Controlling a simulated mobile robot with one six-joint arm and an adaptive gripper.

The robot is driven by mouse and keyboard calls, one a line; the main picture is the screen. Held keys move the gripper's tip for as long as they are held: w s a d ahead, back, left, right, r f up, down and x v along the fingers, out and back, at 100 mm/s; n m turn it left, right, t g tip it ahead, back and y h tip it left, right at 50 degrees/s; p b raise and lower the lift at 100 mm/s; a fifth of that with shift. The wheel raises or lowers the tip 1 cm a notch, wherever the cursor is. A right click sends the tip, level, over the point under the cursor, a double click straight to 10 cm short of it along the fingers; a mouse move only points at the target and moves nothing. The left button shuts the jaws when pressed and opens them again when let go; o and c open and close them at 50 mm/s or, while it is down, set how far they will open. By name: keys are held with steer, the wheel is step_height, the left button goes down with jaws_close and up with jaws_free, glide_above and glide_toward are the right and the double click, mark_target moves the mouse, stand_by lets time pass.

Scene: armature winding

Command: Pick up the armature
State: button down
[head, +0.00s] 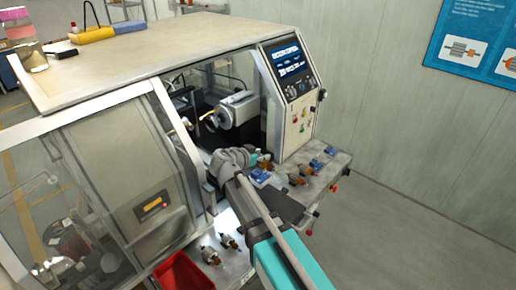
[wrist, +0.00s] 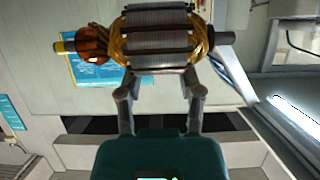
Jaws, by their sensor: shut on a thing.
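In the wrist view my gripper (wrist: 160,78) is shut on an armature (wrist: 156,42). The armature has a grey laminated core, yellow copper windings at both ends, a copper-coloured commutator on the left and a grey shaft end on the right. In the head view my arm reaches to the front of the winding machine (head: 150,92); the held armature cannot be made out clearly there.
Other armatures stand on the machine's front ledge, some right of my arm (head: 297,179) and two left of it (head: 210,255). Blue blocks (head: 317,164) sit among those on the right. A red bin (head: 183,273) is at the lower left. Open floor lies to the right.

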steer(key=s+d+r+p, duration=0.2)
steer(key=s+r, duration=0.1)
steer(key=s, duration=0.3)
steer(key=shift+s, duration=0.25)
steer(key=shift+a, duration=0.1)
stand_by(0.4)
step_height(320, 180, down, 19)
steer(key=b, duration=1.8)
steer(key=shift+r, duration=0.2)
steer(key=shift+s, duration=0.15)
